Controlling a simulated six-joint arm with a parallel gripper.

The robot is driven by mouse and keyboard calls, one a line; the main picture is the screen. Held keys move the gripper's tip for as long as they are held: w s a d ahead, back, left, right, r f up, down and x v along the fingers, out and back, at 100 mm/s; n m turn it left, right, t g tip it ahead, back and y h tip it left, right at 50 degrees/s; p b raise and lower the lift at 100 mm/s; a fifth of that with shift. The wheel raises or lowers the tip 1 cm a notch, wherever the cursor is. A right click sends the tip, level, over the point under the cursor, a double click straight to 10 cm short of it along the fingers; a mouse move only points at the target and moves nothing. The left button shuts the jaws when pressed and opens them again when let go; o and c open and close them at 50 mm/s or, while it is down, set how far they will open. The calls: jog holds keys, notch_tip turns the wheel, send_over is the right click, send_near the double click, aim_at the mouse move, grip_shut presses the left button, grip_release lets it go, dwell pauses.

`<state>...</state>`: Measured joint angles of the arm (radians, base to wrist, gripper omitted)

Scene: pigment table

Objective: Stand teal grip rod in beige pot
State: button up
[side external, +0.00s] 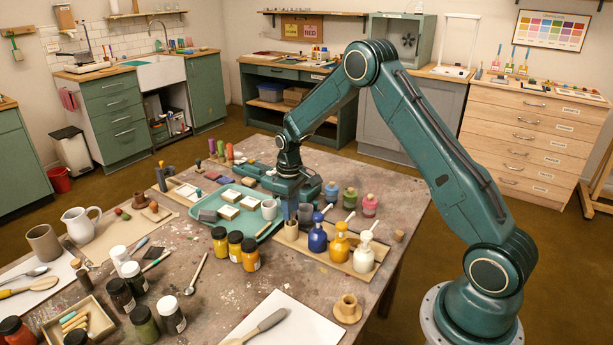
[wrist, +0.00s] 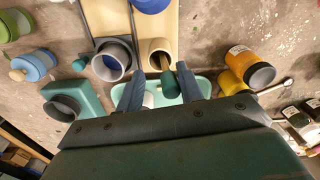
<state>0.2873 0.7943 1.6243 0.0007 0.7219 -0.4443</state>
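The teal grip rod (wrist: 170,85) shows in the wrist view with its teal end toward the camera and its lighter end inside the mouth of the beige pot (wrist: 160,47). It looks slightly tilted. My gripper (wrist: 158,90) is open, with one blue-grey finger on each side of the rod. The rod is nearer the right finger; I cannot tell if they touch. In the side external view my gripper (side external: 290,212) points down right above the beige pot (side external: 291,232), and the rod is hidden there.
A grey pot (wrist: 112,62) stands close beside the beige pot, left in the wrist view. Blue, yellow and white pump bottles (side external: 340,247) stand to the right on a board. A teal tray (side external: 226,222) with blocks and jars of yellow pigment (side external: 235,247) are to the left.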

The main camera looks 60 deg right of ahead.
notch_tip(320, 180, up, 11)
jog(key=shift+f, duration=0.15)
dwell(0.4)
dwell(0.4)
jog(key=shift+s+a+r, duration=0.15)
jog(key=shift+a+r, duration=0.05)
jog(key=shift+r, duration=0.2)
notch_tip(320, 180, up, 8)
jog(key=f+t, duration=0.1)
send_over(291, 224)
jog(key=s+a, duration=0.4)
jog(key=s+a+r+t, duration=0.2)
jog(key=s+a+r, duration=0.2)
jog(key=s+r, duration=0.35)
jog(key=s+a+m+t, duration=0.1)
jog(key=s+a, duration=0.1)
jog(key=s, duration=0.7)
jog(key=s+a+t, duration=0.1)
jog(key=s+a, duration=0.2)
jog(key=s, duration=0.7)
jog(key=shift+s+a+r+m+t, duration=0.2)
jog(key=shift+a+m+t, duration=0.1)
jog(key=shift+a+m, duration=0.1)
